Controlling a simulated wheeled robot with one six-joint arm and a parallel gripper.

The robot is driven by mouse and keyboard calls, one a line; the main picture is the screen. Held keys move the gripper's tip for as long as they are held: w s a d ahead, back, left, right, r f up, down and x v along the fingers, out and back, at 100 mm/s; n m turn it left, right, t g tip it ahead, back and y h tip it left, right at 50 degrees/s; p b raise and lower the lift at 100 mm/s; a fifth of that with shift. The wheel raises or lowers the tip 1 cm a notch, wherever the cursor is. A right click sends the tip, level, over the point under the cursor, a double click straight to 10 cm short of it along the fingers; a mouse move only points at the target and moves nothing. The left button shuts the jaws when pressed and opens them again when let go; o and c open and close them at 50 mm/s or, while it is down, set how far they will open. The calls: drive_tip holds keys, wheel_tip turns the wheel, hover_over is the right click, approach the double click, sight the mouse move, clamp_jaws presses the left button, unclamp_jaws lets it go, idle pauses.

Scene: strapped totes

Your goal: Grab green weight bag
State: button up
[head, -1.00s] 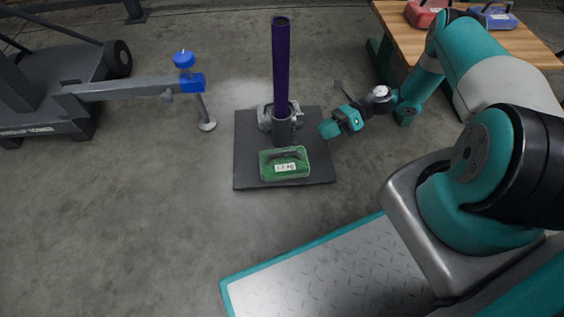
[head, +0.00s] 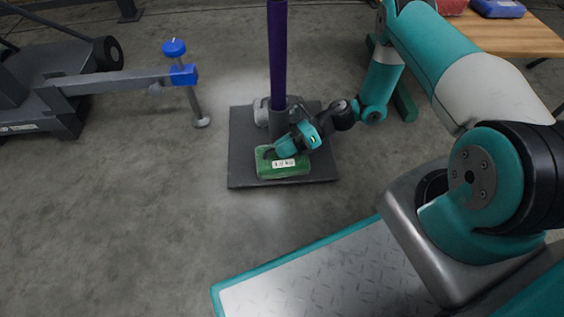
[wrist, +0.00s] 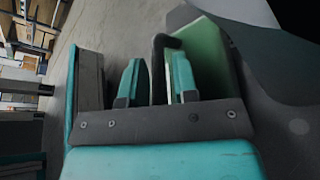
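The green weight bag (head: 298,170) with a white label lies on the front part of a dark square base plate (head: 243,160). My gripper (head: 279,149) is down at the bag's top, coming from the upper right in the head view. In the wrist view, the two teal fingers of my gripper (wrist: 158,78) stand apart. The bag's dark handle (wrist: 159,50) shows between them, nearer the right finger. The green side of the bag (wrist: 205,55) shows beyond that finger. The handle is mostly hidden by my gripper in the head view.
A purple post (head: 278,60) stands upright on the plate just behind the bag, close to my gripper. A grey wheeled frame (head: 110,84) with a blue knob is at left. A wooden table (head: 500,35) with red and blue bags stands at top right.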

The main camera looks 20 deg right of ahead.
clamp_jaws()
drive_tip(key=shift+r, duration=0.15)
idle(1.3)
